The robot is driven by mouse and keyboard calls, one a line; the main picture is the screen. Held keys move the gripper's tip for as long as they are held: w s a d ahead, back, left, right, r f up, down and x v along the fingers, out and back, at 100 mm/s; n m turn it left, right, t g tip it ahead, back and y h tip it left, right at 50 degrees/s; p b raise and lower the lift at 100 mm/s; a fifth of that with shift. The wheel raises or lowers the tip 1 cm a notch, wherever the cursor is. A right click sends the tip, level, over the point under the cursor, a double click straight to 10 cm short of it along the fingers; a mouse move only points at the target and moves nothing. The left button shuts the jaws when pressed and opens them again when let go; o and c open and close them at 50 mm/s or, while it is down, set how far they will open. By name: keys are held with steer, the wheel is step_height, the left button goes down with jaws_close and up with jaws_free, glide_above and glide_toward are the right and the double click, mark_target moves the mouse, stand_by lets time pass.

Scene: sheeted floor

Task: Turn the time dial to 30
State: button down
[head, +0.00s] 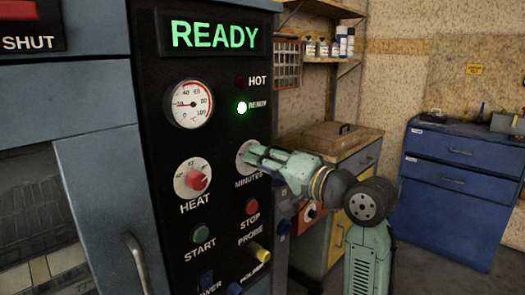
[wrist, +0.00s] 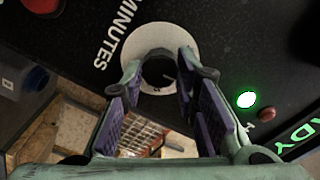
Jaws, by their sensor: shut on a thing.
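The time dial, labelled MINUTES, is on the black control panel (head: 145,120). Its round white plate (head: 241,161) is partly hidden by my gripper (head: 254,152) in the head view. In the wrist view the white plate (wrist: 150,38) surrounds a dark round knob (wrist: 158,72) with a light mark on its right side. My gripper, also in the wrist view (wrist: 160,74), is shut on this knob, one finger on each side. The scale numbers of the dial cannot be read.
The red HEAT knob (head: 195,180) is left of the dial, the red STOP button (head: 251,207) below it, the gauge (head: 189,104) up left. A lit READY sign (head: 215,35) is above. A blue cabinet (head: 455,190) stands at right.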

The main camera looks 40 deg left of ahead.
steer(key=shift+m+p, duration=0.5)
steer(key=shift+m, duration=0.1)
steer(key=c, duration=1.2)
jaws_free()
steer(key=shift+c, duration=0.2)
steer(key=s+d, duration=0.1)
steer(key=d, duration=1.1)
steer(key=shift+w, duration=0.1)
